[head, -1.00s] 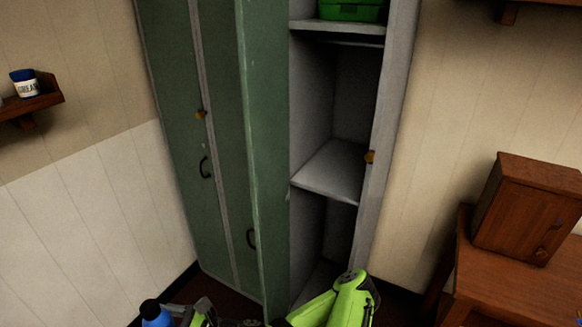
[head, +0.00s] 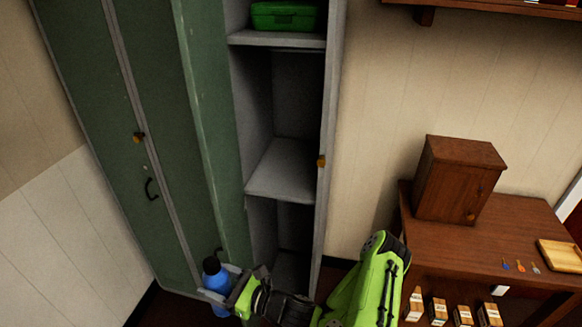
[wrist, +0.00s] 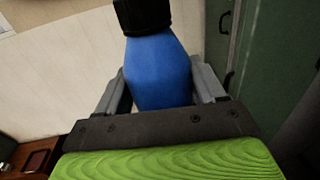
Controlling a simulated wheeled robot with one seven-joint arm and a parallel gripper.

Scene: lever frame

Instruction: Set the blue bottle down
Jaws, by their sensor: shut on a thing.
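The blue bottle (head: 213,276) with a black cap is in my gripper (head: 222,283) at the lower middle of the head view. In the wrist view the bottle (wrist: 158,72) stands between the two grey fingers of my gripper (wrist: 160,88), which are shut on its sides. The bottle is held upright or nearly so, in front of the green locker (head: 150,120). Its lower part is partly hidden by my gripper. I cannot see anything supporting it from below.
The locker's right compartment is open, with a bare middle shelf (head: 285,172) and a green box (head: 285,16) on the upper shelf. At right a wooden table (head: 465,245) bears a small wooden cabinet (head: 455,180), a tray (head: 560,254) and small keys. Several small boxes (head: 438,310) stand below.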

